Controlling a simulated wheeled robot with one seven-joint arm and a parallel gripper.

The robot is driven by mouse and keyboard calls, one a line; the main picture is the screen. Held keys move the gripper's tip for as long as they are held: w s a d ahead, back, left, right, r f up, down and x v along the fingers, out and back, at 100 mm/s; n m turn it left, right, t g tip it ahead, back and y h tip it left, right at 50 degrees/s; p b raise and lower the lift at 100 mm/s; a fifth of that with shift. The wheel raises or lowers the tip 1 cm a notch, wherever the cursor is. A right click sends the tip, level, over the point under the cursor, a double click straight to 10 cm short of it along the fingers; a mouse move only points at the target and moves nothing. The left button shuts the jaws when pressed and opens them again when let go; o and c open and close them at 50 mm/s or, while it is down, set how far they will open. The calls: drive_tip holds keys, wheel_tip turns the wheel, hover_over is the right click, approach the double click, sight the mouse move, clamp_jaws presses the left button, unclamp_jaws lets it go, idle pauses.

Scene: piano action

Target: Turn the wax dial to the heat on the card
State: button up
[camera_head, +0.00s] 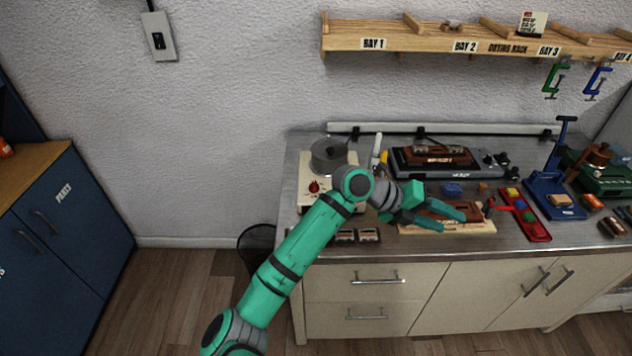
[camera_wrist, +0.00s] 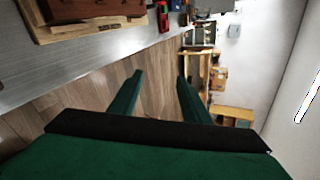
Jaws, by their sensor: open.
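The wax dial (camera_head: 314,187) is a small red knob on the front of a cream heater (camera_head: 309,203) at the left end of the bench. A grey metal pot (camera_head: 328,154) sits on the heater; the dial's marks are too small to read. A white card (camera_head: 533,23) with a red patch stands on the wall shelf; its text is too small to read. My gripper (camera_head: 447,218) is open and empty over the bench, well right of the dial. My arm covers the heater's right side. In the wrist view my gripper (camera_wrist: 160,76) shows two spread fingers with floor between them; the dial is not seen there.
A wooden board (camera_head: 470,227) with brown parts lies below my gripper. A red tray (camera_head: 531,230) with coloured blocks and a blue press (camera_head: 549,190) stand to the right. Small dark boxes (camera_head: 357,236) sit at the front edge, right of the heater.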

drive_tip(key=w+a+f+t+y, duration=0.2)
drive_tip(key=w+a+y, duration=0.2)
drive_tip(key=w+a, duration=0.25)
drive_tip(key=n+t+y, duration=0.3)
drive_tip(key=y, duration=0.6)
approach(314, 183)
drive_tip(key=x, duration=0.8)
drive_tip(key=shift+d+f, duration=0.1)
drive_tip(key=shift+d, duration=0.05)
drive_tip(key=shift+a, duration=0.2)
drive_tip(key=c, duration=1)
